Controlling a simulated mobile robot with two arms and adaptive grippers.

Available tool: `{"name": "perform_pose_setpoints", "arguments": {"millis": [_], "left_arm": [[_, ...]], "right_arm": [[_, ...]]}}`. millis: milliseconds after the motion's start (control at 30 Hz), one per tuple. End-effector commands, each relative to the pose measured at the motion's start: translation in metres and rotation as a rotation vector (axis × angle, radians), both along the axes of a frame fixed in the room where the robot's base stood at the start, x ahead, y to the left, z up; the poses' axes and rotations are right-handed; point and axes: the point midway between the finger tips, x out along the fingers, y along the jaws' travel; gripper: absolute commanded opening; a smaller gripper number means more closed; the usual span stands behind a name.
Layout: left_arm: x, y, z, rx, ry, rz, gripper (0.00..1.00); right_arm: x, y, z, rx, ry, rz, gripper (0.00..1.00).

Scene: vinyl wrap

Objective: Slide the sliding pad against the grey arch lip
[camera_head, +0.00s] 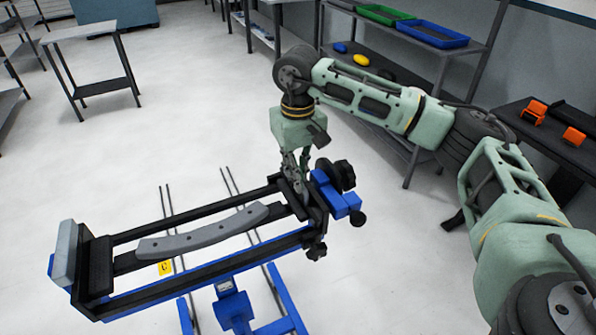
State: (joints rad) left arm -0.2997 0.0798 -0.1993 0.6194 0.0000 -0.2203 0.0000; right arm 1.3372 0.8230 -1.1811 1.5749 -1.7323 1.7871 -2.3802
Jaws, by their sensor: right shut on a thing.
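The grey arch lip (205,233) is a curved grey piece lying along the black rails of a blue and black stand. The sliding pad (292,203) appears to be the black block across the rails near the stand's right end. My right gripper (297,183) points down from above and is shut on the pad's upper part. Its fingertips are partly hard to make out against the dark parts. My left gripper is not in view.
A black end block (96,267) and grey plate close the stand's left end. A black knob (343,175) and blue clamp parts (337,195) stand right of the pad. A shelf with trays (432,34) and a table with orange tools (535,110) are behind. The floor is mostly clear.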

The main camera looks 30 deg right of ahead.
Motion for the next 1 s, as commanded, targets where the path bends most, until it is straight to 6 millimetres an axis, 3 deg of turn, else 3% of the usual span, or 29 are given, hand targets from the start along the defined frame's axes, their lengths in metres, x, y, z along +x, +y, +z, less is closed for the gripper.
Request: {"name": "perform_pose_setpoints", "arguments": {"millis": [133, 300, 467, 867, 900, 1000], "left_arm": [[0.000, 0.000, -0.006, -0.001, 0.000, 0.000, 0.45], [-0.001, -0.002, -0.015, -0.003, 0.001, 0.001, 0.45], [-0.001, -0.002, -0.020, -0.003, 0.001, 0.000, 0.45], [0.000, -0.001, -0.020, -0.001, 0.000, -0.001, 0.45], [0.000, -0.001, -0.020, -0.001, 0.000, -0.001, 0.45], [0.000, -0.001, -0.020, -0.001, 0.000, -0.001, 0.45]], "right_arm": [[0.002, 0.026, -0.001, 0.003, -0.002, 0.007, 0.00], [0.005, 0.072, -0.001, 0.005, -0.004, 0.008, 0.00], [0.007, 0.101, 0.000, 0.005, -0.003, 0.004, 0.00], [0.007, 0.111, 0.001, 0.010, -0.004, 0.004, 0.00], [0.007, 0.112, 0.001, 0.010, -0.004, 0.004, 0.13], [0.007, 0.112, 0.001, 0.010, -0.004, 0.005, 0.21]]}}
